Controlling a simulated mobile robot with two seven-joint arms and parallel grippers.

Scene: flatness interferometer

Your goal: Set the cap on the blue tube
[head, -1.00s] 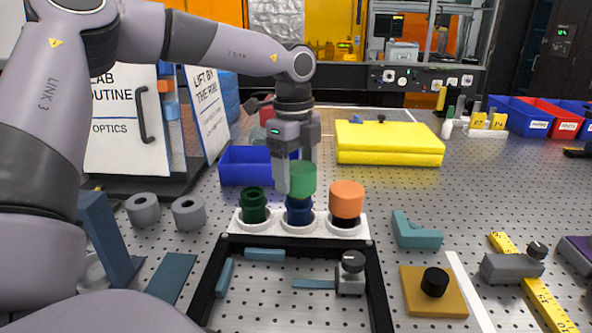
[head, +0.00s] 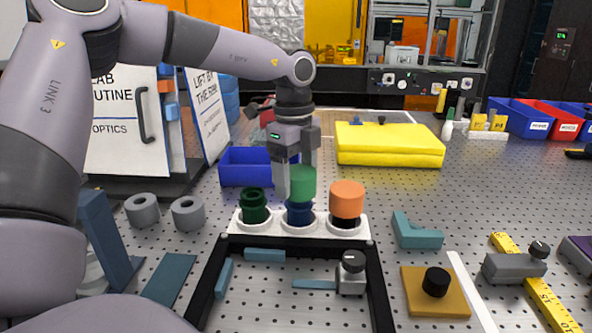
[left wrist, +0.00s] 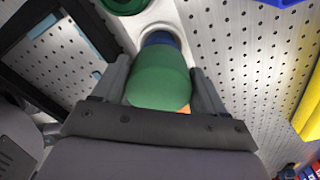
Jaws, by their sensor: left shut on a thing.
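The green cap (head: 302,184) is between the fingers of my left gripper (head: 297,178), which is shut on it. The cap is directly over the blue tube (head: 299,213), which stands upright in the middle hole of the white rack (head: 272,228). The cap's lower edge meets or overlaps the tube's top in the head view; I cannot tell whether it is seated. In the left wrist view the cap (left wrist: 160,78) hides most of the blue tube (left wrist: 158,38). My right gripper is not in view.
A dark green open tube (head: 254,206) stands in the rack's left hole. An orange cap (head: 347,199) tops the tube in the right hole. A blue bin (head: 240,168) and a yellow block (head: 388,145) are behind. Grey rings (head: 188,213) lie to the left.

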